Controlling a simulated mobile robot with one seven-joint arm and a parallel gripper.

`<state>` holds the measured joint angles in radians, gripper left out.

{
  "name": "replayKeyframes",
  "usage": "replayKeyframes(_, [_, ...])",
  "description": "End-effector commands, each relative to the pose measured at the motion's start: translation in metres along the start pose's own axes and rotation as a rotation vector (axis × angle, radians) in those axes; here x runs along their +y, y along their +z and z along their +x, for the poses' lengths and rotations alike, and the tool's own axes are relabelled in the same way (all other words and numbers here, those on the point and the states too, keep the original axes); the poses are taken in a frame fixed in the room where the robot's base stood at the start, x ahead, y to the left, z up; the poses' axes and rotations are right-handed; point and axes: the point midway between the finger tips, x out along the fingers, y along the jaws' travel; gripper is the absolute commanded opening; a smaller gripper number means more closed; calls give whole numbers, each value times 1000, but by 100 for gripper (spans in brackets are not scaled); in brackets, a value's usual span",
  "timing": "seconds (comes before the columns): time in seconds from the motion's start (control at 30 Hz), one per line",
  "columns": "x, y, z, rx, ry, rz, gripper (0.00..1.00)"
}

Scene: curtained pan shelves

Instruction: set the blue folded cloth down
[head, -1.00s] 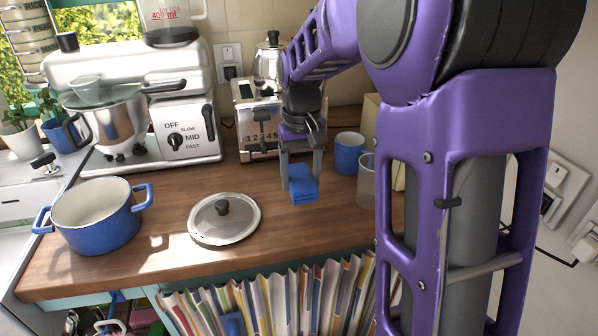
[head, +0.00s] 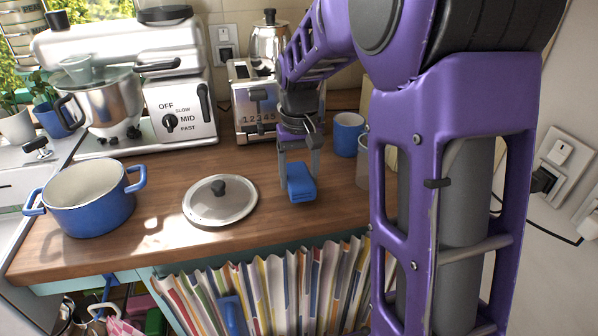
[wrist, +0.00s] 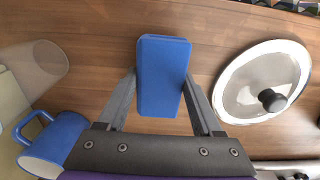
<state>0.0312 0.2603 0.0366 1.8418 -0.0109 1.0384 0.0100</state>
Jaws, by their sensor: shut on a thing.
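The blue folded cloth (head: 301,184) is between the fingers of my gripper (head: 298,170), over the wooden counter (head: 150,220). In the wrist view the cloth (wrist: 163,75) is a flat blue block, with one finger of my gripper (wrist: 160,95) against each side. My gripper is shut on it. The fingers point down at the counter. I cannot tell for sure whether the cloth's underside touches the wood.
A glass lid (head: 220,201) lies left of the cloth, and a blue pot (head: 88,205) stands further left. A blue mug (head: 348,134) and a clear glass (head: 362,170) are to the right. A toaster (head: 252,105) stands behind. Bare wood lies around the cloth.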

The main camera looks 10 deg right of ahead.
Motion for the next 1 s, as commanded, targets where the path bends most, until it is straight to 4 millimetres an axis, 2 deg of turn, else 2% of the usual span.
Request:
replayKeyframes(0.37, [0,0,1,0,0,0,0])
replayKeyframes(0.7, [0,0,14,0,0,0,0])
replayKeyframes(1.0, [0,0,15,0,0,0,0])
